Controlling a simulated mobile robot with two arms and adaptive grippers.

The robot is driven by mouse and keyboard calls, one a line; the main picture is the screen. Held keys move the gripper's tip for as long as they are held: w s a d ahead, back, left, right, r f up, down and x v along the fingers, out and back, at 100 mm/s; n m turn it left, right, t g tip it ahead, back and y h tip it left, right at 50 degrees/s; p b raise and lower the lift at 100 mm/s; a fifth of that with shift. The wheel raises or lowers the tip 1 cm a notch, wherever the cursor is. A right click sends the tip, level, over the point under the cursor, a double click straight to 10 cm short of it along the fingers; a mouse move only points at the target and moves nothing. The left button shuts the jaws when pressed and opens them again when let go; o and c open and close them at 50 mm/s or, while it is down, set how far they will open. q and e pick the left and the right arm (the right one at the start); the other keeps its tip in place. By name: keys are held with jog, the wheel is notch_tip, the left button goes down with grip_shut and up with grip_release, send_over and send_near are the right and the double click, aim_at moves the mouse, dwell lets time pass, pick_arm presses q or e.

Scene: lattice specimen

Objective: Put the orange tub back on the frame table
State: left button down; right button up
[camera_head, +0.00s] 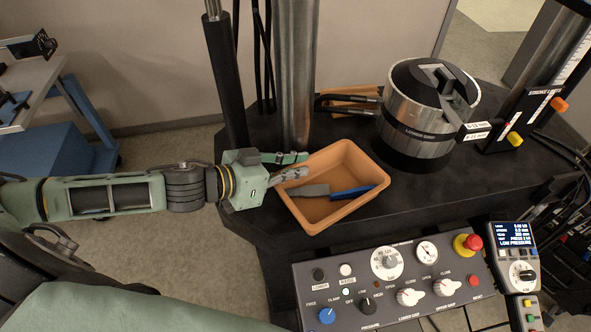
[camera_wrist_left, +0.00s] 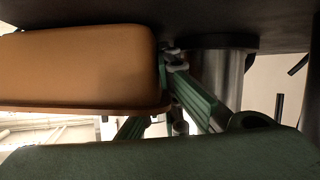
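The orange tub (camera_head: 347,160) is at the left part of the black frame table (camera_head: 455,190), between the steel column and the control panel. A tool with a grey end and a blue handle (camera_head: 352,192) lies in it. My left gripper (camera_head: 296,166) is at the tub's left rim, with one finger inside and one outside the wall, and looks shut on it. The left wrist view shows the tub's outer wall (camera_wrist_left: 80,65) beside the green fingers (camera_wrist_left: 185,90). I cannot tell whether the tub's base touches the table. My right gripper is not in view.
A control panel (camera_head: 395,286) with knobs stands in front of the tub. The steel column (camera_head: 296,80) rises behind it. A round metal lower grip (camera_head: 425,115) stands to its right.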

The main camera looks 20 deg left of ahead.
pick_arm(q)
jog(key=c, duration=2.3)
grip_release()
jog(key=shift+f, duration=0.1)
jog(key=shift+o, duration=0.2)
